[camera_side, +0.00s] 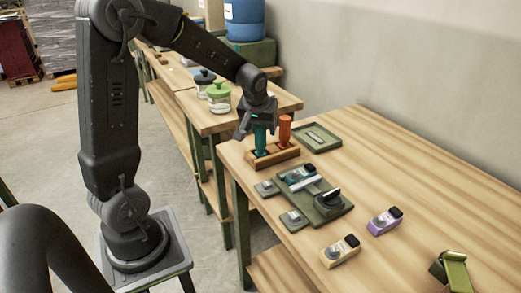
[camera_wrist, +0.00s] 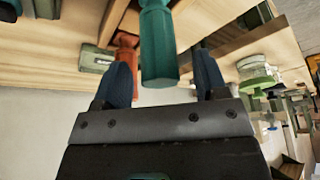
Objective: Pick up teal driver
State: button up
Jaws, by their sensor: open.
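The teal driver (camera_side: 260,140) stands upright in a wooden rack (camera_side: 263,162) at the left edge of the near table. An orange driver (camera_side: 285,130) stands beside it on the right in the same rack. My gripper (camera_side: 257,122) is directly over the teal driver, around its upper handle. In the wrist view, the teal handle (camera_wrist: 158,45) sits between the two dark fingers of my gripper (camera_wrist: 162,72), with gaps showing on both sides. The orange driver (camera_wrist: 123,55) is just beyond the left finger there. The driver's lower end is hidden in the rack.
A green tray (camera_side: 331,147) lies behind the rack. A green fixture (camera_side: 337,206) with tools lies in front, beside small green plates (camera_side: 293,220). Cream (camera_side: 340,252) and purple (camera_side: 383,222) block tools lie nearer. Jars (camera_side: 219,98) stand on another table.

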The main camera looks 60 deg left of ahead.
jog(key=shift+x, duration=1.15)
jog(key=c, duration=1)
jog(key=shift+r, duration=0.1)
